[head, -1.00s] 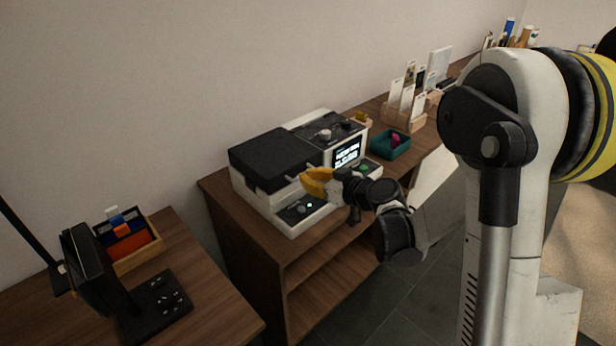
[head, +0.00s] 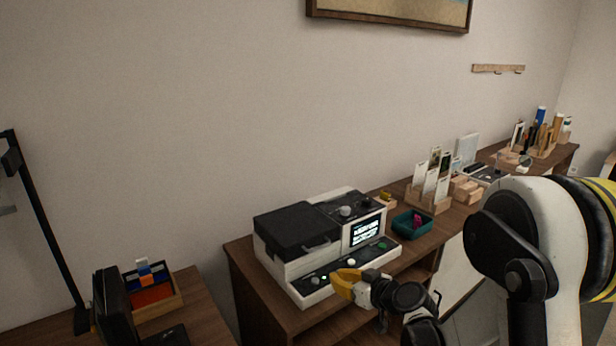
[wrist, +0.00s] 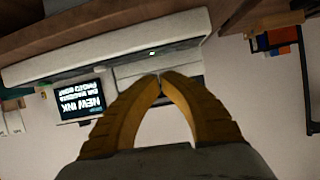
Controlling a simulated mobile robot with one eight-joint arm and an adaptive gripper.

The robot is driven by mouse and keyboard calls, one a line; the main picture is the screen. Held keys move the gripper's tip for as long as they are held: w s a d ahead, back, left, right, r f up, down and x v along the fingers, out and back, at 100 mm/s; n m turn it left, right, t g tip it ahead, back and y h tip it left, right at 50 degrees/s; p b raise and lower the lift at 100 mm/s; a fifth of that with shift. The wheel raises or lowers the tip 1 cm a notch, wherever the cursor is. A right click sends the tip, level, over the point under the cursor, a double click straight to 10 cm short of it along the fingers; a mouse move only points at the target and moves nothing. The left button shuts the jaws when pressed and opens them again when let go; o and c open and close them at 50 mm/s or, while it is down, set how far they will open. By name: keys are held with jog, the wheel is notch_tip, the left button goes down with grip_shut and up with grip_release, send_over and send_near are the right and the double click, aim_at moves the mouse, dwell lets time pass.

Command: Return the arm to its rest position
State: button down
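My gripper (head: 346,283) has yellow fingers and is in front of the lower front panel of a white and black printer-like machine (head: 295,268). In the wrist view the gripper (wrist: 160,76) shows its two curved fingers with their tips together and nothing between them. The machine's lit screen (head: 366,232) shows text; in the wrist view the screen (wrist: 80,98) is upside down and reads in part "NEW INK". I cannot tell whether the fingers touch the machine. The rest of my arm extends to the right of the head view.
The machine stands on a wooden cabinet (head: 246,285). A teal tray (head: 411,232) with a pink thing and a wooden card holder (head: 428,203) stand to its right. A box of coloured cards (head: 152,302) is on the left table. A picture frame (head: 390,20) hangs above.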

jog(key=s+d+r+m+g+h, duration=0.2)
jog(key=s+r+h, duration=0.1)
jog(key=s+r, duration=0.8)
jog(key=s+d+m+g+h, duration=0.1)
jog(key=s+d+m+h, duration=0.1)
jog(key=s, duration=0.8)
jog(key=s+d+f+m+g+h, duration=0.1)
jog(key=s+d+m+h, duration=0.1)
jog(key=s+d, duration=0.3)
jog(key=s, duration=0.4)
jog(key=shift+s+d, duration=0.25)
jog(key=shift+s, duration=0.15)
